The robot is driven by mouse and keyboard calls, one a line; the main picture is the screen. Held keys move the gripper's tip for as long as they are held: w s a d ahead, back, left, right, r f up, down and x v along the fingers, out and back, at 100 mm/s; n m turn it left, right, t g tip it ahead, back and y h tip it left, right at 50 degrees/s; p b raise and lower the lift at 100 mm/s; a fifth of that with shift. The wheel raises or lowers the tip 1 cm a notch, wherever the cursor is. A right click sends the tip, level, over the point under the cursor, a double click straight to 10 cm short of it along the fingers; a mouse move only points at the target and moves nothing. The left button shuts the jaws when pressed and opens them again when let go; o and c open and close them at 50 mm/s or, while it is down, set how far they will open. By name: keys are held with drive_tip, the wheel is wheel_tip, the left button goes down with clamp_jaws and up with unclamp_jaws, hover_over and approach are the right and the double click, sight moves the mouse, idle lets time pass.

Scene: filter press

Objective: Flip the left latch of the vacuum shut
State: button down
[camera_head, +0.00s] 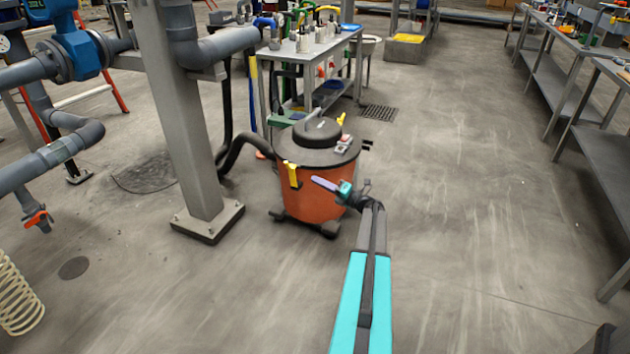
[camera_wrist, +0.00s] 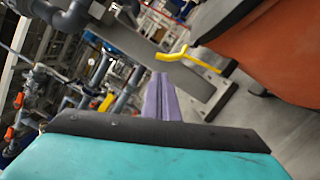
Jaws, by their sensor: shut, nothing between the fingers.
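The vacuum (camera_head: 308,198) is an orange drum with a black lid, standing on the floor at the middle of the head view. Its orange side also fills the upper right of the wrist view (camera_wrist: 285,50). The yellow left latch (camera_head: 292,174) is on the drum's near left side at the rim. In the wrist view the latch (camera_wrist: 196,60) appears to stick out from the drum. My gripper (camera_head: 316,180) has purple fingers, shut and empty, pointing left in front of the drum, just right of the latch. In the wrist view the fingers (camera_wrist: 161,80) appear apart from the latch.
A second yellow latch (camera_head: 341,118) is on the vacuum's far right side. A grey steel post (camera_head: 183,110) stands left of the vacuum, with the black hose (camera_head: 238,147) between them. A workbench (camera_head: 322,43) is behind. The floor to the right is clear up to long benches (camera_head: 598,130).

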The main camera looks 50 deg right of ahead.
drive_tip(key=w+a+f+n+g+y, duration=0.2)
drive_tip(key=a+f+n, duration=0.25)
drive_tip(key=a, duration=0.45)
drive_tip(key=w+a+f+n+g+y, duration=0.1)
drive_tip(key=a+f+n+g, duration=0.15)
drive_tip(key=a+f, duration=0.45)
drive_tip(key=w+a+f+n+g+y, duration=0.2)
drive_tip(key=a+n, duration=0.2)
drive_tip(key=a, duration=0.7)
drive_tip(key=s+a+f+n+g, duration=0.2)
drive_tip(key=a+f+n, duration=0.15)
drive_tip(key=a, duration=0.35)
drive_tip(key=s+a+f+n+g+y, duration=0.1)
drive_tip(key=s+a+f+n+g, duration=0.2)
drive_tip(key=a, duration=0.4)
drive_tip(key=s+a+f+n+g, duration=0.2)
drive_tip(key=a+f+n, duration=0.2)
drive_tip(key=a, duration=0.3)
drive_tip(key=s+a+f+n+g+h, duration=0.1)
drive_tip(key=s+a+f+n+g, duration=0.25)
drive_tip(key=s+a+n, duration=0.35)
drive_tip(key=s+a+f+n+g+h, duration=0.1)
drive_tip(key=s+a+f+n+g, duration=0.3)
drive_tip(key=s+a, duration=0.45)
drive_tip(key=s+f+n+g+h, duration=0.1)
drive_tip(key=s+n+h, duration=0.5)
drive_tip(key=s+n, duration=0.9)
drive_tip(key=shift+s+d+g, duration=0.2)
drive_tip(key=shift+s+g, duration=0.6)
drive_tip(key=shift+s, duration=0.3)
